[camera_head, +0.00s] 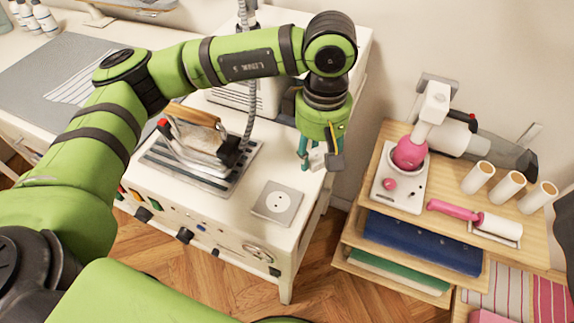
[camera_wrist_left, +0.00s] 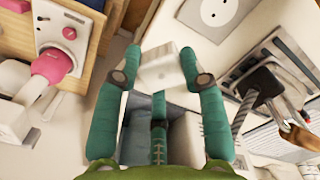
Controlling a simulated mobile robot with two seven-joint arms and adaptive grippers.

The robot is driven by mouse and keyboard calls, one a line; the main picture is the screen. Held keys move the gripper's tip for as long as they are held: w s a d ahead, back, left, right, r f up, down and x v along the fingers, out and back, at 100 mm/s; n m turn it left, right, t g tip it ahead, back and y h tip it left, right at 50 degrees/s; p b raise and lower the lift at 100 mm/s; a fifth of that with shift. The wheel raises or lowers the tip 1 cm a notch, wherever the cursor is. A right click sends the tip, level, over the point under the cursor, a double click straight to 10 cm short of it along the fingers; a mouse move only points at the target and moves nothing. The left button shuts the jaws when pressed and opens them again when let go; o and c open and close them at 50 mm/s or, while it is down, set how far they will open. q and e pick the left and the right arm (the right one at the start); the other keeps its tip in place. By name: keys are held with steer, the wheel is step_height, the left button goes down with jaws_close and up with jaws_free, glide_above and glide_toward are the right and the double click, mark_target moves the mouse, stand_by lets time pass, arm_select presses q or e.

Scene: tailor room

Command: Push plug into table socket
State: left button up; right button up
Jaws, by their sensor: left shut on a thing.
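The socket (camera_head: 278,203) is a square grey plate with a round white face and two holes, on the front right of the white table top (camera_head: 222,205). It also shows at the top of the left wrist view (camera_wrist_left: 214,12). My left gripper (camera_head: 317,163) points down near the table's right edge, behind and right of the socket and apart from it. Its teal fingers (camera_wrist_left: 159,72) are shut on a small white plug (camera_wrist_left: 157,75). My right gripper is not in view.
An iron (camera_head: 198,138) stands on a metal rest left of the socket, with a ribbed hose rising behind it. A wooden shelf unit (camera_head: 449,185) on the right holds a pink-and-white machine and several white rolls. A gap with floor separates table and shelf.

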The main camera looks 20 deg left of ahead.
arm_select(q)
steer(key=s+a+f+m, duration=0.1)
steer(key=a+m, duration=0.1)
steer(key=m, duration=0.1)
steer(key=s+a+f+m, duration=0.1)
steer(key=a+m, duration=0.2)
steer(key=s+a+m, duration=0.1)
steer(key=a+m, duration=0.2)
steer(key=shift+f+m, duration=0.3)
steer(key=shift+f, duration=0.1)
steer(key=shift+s+a+f+m, duration=0.15)
steer(key=shift+s+a+m, duration=0.25)
steer(key=shift+m, duration=0.3)
steer(key=shift+w, duration=0.1)
